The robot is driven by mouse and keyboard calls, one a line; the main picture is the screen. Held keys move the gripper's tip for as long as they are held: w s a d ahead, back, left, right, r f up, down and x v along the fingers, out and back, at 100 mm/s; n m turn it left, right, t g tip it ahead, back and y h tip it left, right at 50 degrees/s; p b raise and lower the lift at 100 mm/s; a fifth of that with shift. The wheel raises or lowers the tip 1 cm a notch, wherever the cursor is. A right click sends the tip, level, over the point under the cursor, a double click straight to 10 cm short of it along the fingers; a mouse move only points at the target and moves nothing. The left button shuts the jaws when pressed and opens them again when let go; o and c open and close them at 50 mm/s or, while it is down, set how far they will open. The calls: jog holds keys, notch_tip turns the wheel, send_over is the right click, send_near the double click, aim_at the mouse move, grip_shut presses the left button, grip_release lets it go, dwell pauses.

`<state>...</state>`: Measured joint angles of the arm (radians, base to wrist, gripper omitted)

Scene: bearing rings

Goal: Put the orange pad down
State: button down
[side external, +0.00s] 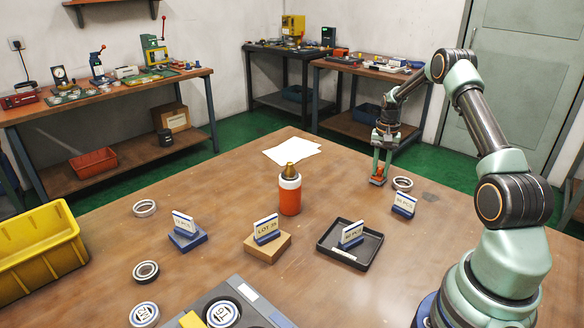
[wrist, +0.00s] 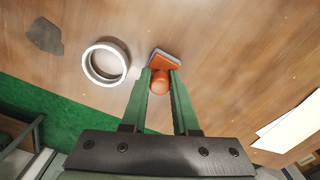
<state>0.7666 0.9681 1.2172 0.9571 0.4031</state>
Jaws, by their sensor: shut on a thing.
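The orange pad (side external: 378,181) is at the far right part of the table, between the fingers of my gripper (side external: 382,165). In the wrist view the pad (wrist: 166,62) shows a grey edge and a round orange knob (wrist: 160,82), and the fingers of my gripper (wrist: 162,88) are shut on it. The pad is at or very close to the table top (side external: 340,192); I cannot tell whether it touches. Its underside is hidden.
A bearing ring (side external: 402,184) lies just beside the pad; it also shows in the wrist view (wrist: 106,62). A blue-based sign (side external: 403,204) stands nearer. A dark patch (side external: 431,198) and white paper (side external: 292,151) are on the table. An orange bottle (side external: 290,193) stands mid-table.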

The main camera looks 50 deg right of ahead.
aim_at(380, 168)
jog(key=shift+f, duration=0.15)
jog(key=c, duration=0.7)
grip_release()
notch_tip(380, 168, up, 12)
jog(key=w+a+r+n+t, duration=0.1)
jog(key=w+a+r+n, duration=0.15)
jog(key=a+r, duration=0.55)
jog(key=s+a+r+n+t+h, duration=0.1)
jog(key=s+a+r+n, duration=0.2)
jog(key=a, duration=0.7)
jog(key=s+a+r+n+t, duration=0.2)
jog(key=a+n, duration=0.2)
jog(key=a, duration=0.6)
jog(key=s+a+n, duration=0.1)
jog(key=s+a, duration=0.1)
jog(key=s+a+f+n+t, duration=0.1)
jog(key=s+a, duration=0.1)
jog(key=a, duration=0.1)
jog(key=s+a+f+n+y, duration=0.1)
jog(key=s+a+n, duration=0.1)
jog(key=s+a, duration=0.1)
jog(key=shift+a+t, duration=0.25)
jog(key=shift+t, duration=0.05)
